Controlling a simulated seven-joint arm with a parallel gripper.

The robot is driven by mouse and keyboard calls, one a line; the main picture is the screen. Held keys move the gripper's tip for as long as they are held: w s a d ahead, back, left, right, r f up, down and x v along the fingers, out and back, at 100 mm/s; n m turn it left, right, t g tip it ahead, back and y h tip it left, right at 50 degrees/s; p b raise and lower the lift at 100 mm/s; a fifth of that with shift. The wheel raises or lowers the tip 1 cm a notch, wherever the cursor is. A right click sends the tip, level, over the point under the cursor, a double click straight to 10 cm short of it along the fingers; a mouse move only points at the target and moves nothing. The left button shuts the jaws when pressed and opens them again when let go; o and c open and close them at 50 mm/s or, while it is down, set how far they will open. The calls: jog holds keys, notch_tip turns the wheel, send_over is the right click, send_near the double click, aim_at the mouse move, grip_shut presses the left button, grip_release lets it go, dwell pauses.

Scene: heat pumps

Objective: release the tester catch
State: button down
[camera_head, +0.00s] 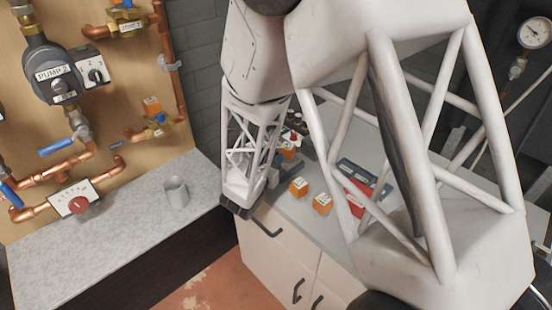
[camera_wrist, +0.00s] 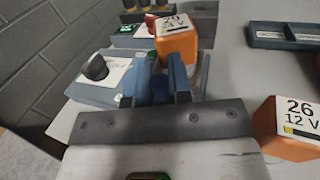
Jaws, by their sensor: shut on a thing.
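The tester (camera_wrist: 112,75) is a blue-grey box with a pale face, a black knob and a green display in the wrist view.
Two loose orange blocks, one nearer the tester (camera_head: 299,187) and one farther right (camera_head: 322,204), stand on the grey counter. A dark blue tray (camera_wrist: 285,36) lies beyond them, near a red object (camera_head: 358,198). A grey cup (camera_head: 175,191) stands on the left worktop below the pipe board.

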jog(key=shift+s+a, duration=0.3)
jog(key=c, duration=1)
grip_release()
jog(key=shift+c, duration=0.2)
jog(key=shift+s+a, duration=0.1)
jog(key=v, duration=0.7)
jog(key=shift+s, duration=0.3)
jog(key=shift+a, duration=0.1)
